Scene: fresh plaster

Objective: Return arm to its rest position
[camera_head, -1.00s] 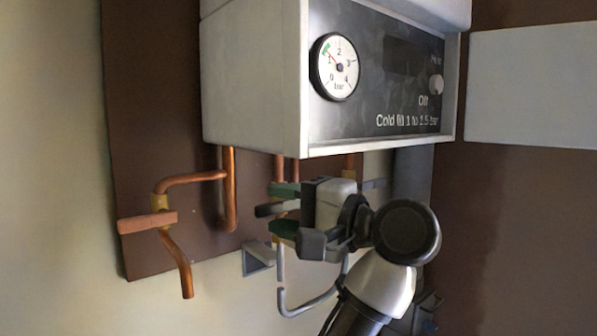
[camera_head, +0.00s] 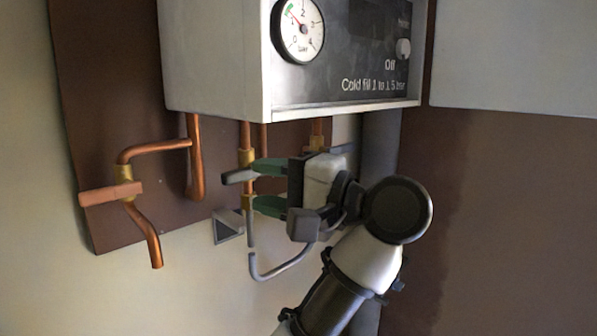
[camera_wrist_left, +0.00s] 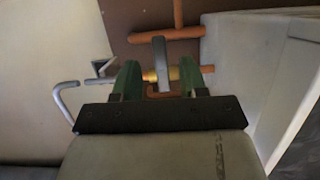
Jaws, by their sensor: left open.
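My left gripper (camera_head: 264,187) comes in from the lower right below the boiler. Its two green-padded fingers are apart, pointing left toward the pipes. A grey lever handle (camera_head: 236,177) on a copper pipe with brass fittings (camera_head: 247,158) is just left of the upper fingertip. In the left wrist view the lever (camera_wrist_left: 160,60) appears between the open fingers, which seem clear of it. Nothing is held. My right gripper is in neither view.
The white boiler (camera_head: 215,60) with its pressure gauge (camera_head: 299,28) hangs close above my left gripper. A second copper pipe with an orange-brown lever (camera_head: 105,194) is at the left.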

